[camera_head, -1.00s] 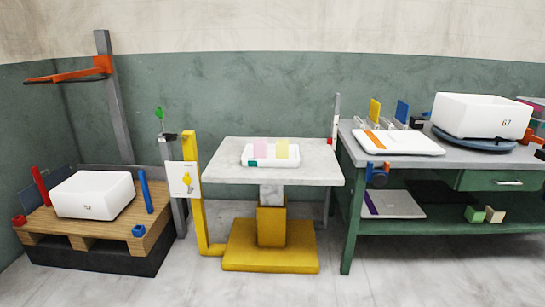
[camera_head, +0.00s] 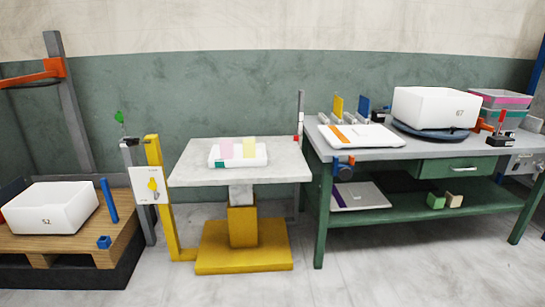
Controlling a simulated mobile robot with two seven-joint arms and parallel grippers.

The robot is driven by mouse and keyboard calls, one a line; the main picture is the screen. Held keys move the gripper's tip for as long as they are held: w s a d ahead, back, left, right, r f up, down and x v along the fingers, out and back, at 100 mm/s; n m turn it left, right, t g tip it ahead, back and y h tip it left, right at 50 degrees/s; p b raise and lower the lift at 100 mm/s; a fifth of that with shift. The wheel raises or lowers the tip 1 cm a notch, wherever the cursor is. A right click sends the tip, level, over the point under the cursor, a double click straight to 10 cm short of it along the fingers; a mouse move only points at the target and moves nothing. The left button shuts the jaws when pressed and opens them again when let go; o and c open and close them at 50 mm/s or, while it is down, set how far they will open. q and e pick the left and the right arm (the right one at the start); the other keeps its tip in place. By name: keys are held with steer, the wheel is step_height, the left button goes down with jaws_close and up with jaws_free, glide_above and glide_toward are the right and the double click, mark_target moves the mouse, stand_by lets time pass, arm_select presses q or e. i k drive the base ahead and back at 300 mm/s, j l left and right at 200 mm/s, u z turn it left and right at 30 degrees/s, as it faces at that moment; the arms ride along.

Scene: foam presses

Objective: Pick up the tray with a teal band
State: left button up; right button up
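A shallow white tray (camera_head: 256,161) with a teal band at its near left corner lies flat on the pale marble top (camera_head: 290,172) of a yellow lift table. A pink piece (camera_head: 226,149) and a pale yellow piece (camera_head: 249,147) stand upright in it. Another shallow white tray (camera_head: 358,138), with an orange band, lies on the green bench. A tray with a purple band (camera_head: 362,196) lies on the bench's lower shelf. Neither of my grippers is in view.
The green bench (camera_head: 320,215) also holds a white bin (camera_head: 435,107) on a dark round turntable and stacked bins (camera_head: 500,97). A white box (camera_head: 50,208) sits on a wooden pallet at left. A yellow post (camera_head: 160,200) stands left of the lift table. Floor in front is clear.

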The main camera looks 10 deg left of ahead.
mark_target(215, 161)
steer(key=i+j+z, duration=0.2)
steer(key=j+z, duration=0.3)
steer(key=i+j+z, duration=0.1)
steer(key=j+z, duration=0.35)
steer(key=j, duration=0.3)
steer(key=j+z, duration=0.5)
steer(key=j, duration=0.15)
